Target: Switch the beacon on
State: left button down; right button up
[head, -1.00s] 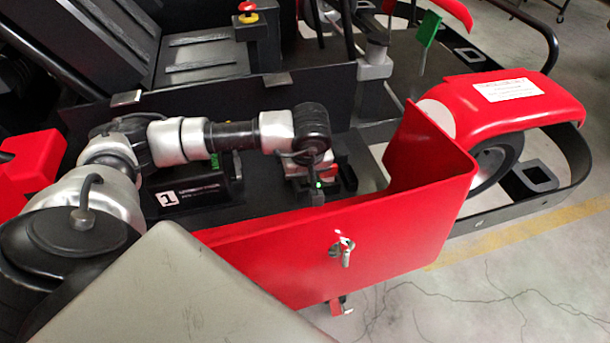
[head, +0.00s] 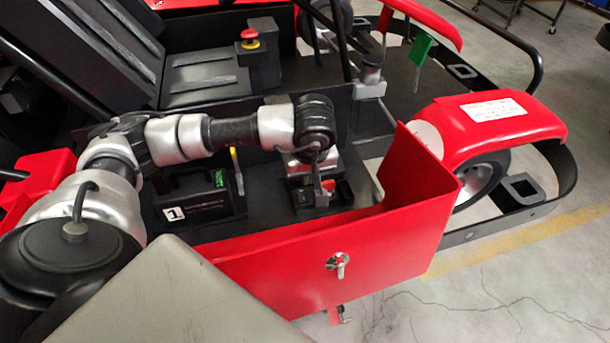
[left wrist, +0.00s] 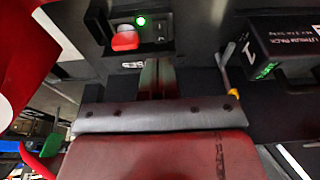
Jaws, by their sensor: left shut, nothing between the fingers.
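A small dark switch box sits inside the red-walled bay. In the left wrist view it shows a red cap (left wrist: 125,38), a lit green lamp (left wrist: 140,21) and a black switch (left wrist: 160,27) to the cap's right. In the head view the box (head: 306,203) is partly covered by my left gripper (head: 318,184), which points down over it. The left fingers are shut and empty; in the left wrist view their tips (left wrist: 157,66) appear just below the box. Whether they touch it I cannot tell. I cannot identify a beacon light. My right gripper is not in view.
A black box marked 1 (head: 200,205) stands left of the switch box. A yellow-tipped lever (head: 235,160) is beside it. The red panel (head: 310,270) with a latch walls the front. A red emergency button (head: 249,35) sits behind.

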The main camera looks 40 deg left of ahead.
pick_arm(q)
jog(key=v, duration=0.1)
jog(key=p+v, duration=0.1)
jog(key=v, duration=0.3)
jog(key=shift+s+d+p, duration=0.25)
jog(key=shift+p, duration=0.15)
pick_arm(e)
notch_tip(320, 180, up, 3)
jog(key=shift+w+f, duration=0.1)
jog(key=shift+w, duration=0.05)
pick_arm(q)
jog(key=shift+w, duration=0.1)
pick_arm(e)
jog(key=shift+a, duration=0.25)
pick_arm(q)
jog(key=shift+a, duration=0.1)
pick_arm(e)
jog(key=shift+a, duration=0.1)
